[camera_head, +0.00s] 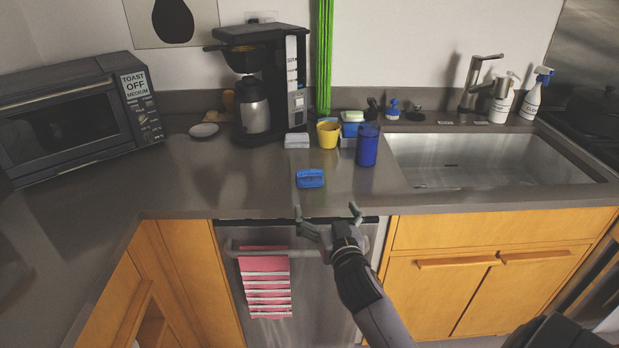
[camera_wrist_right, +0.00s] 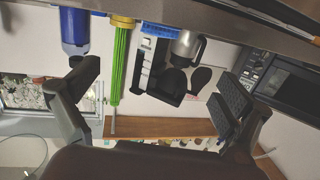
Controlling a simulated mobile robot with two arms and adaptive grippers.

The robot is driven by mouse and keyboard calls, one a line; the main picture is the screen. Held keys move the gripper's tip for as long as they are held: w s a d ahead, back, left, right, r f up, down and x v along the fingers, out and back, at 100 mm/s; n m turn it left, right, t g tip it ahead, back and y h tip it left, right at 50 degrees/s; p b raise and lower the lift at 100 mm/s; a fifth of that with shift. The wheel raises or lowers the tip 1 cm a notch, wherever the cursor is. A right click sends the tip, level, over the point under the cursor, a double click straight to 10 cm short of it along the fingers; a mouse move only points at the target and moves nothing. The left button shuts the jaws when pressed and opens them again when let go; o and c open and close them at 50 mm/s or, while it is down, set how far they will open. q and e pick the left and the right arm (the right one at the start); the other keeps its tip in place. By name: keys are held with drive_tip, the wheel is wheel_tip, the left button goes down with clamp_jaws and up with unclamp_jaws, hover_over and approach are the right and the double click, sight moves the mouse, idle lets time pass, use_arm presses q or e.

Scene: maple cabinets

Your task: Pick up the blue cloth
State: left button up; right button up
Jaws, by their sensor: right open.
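The blue cloth (camera_head: 310,178) lies folded on the grey counter, near its front edge, in the head view. A blue strip (camera_wrist_right: 160,30) at the counter's edge in the wrist view appears to be the same cloth. My right gripper (camera_head: 327,213) is open and empty, in front of the counter edge, nearer to me than the cloth and apart from it. Its two spread fingers also show in the wrist view (camera_wrist_right: 160,88), with nothing between them. My left gripper is in neither view.
A blue cup (camera_head: 367,145) and a yellow cup (camera_head: 328,134) stand behind the cloth. The coffee maker (camera_head: 265,80) is further back. The sink (camera_head: 485,160) is on the right. A striped pink towel (camera_head: 265,285) hangs on the dishwasher handle. Counter left of the cloth is clear.

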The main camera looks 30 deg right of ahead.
drive_tip(key=p, duration=0.1)
approach(310, 172)
drive_tip(key=x, duration=0.4)
drive_tip(key=shift+w+f, duration=0.2)
drive_tip(key=shift+f, duration=0.05)
drive_tip(key=p+x, duration=0.1)
drive_tip(key=x, duration=0.3)
drive_tip(key=shift+d+r, duration=0.1)
drive_tip(key=shift+w+d, duration=0.2)
drive_tip(key=shift+w, duration=0.4)
drive_tip(key=shift+c, duration=0.2)
drive_tip(key=c, duration=1.2)
drive_tip(key=shift+c, duration=0.2)
